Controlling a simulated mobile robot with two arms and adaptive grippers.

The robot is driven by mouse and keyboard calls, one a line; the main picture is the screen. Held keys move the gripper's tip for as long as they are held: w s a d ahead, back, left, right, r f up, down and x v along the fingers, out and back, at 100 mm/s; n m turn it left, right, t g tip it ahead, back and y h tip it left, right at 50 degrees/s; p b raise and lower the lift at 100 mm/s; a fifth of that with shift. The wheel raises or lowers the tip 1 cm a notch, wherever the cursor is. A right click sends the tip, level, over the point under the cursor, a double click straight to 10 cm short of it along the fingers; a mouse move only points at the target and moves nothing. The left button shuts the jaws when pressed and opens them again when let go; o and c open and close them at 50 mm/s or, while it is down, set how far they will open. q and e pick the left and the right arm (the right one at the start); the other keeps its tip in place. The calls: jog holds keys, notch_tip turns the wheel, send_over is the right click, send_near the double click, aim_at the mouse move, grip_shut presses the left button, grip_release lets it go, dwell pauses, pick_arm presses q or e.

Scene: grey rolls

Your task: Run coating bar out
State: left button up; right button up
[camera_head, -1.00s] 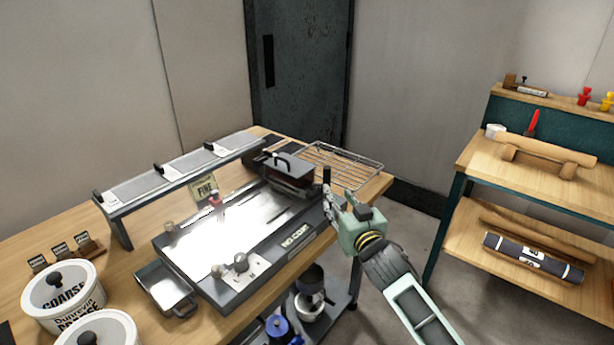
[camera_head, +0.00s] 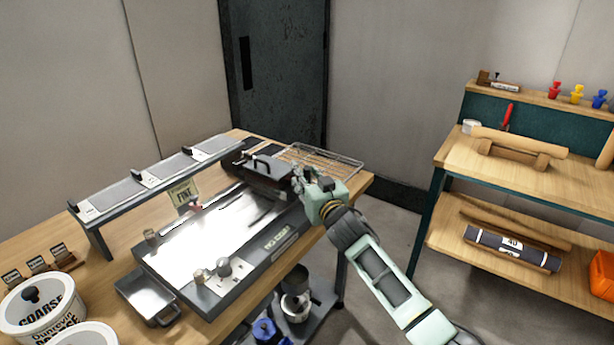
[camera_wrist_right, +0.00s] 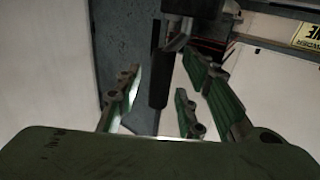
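The coating machine (camera_head: 225,245) is a grey bed with a shiny plate on the wooden bench. Its dark carriage (camera_head: 266,170) with a top handle sits at the far end of the bed; the coating bar cannot be told apart from it. My right gripper (camera_head: 300,182) is at the right end of the carriage, partly hiding it. In the right wrist view its fingers (camera_wrist_right: 158,100) are open, with a dark upright post (camera_wrist_right: 158,78) between them and gaps on the sides. I cannot tell if they touch it. My left gripper is not in view.
A wire rack (camera_head: 325,160) lies behind the carriage. A metal tray (camera_head: 146,295) and white tubs (camera_head: 42,310) stand at left. A shelf unit (camera_head: 530,160) is at right.

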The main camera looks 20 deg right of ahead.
jog(key=shift+c, duration=0.6)
jog(key=c, duration=0.8)
jog(key=shift+d+f, duration=0.1)
jog(key=shift+f, duration=0.05)
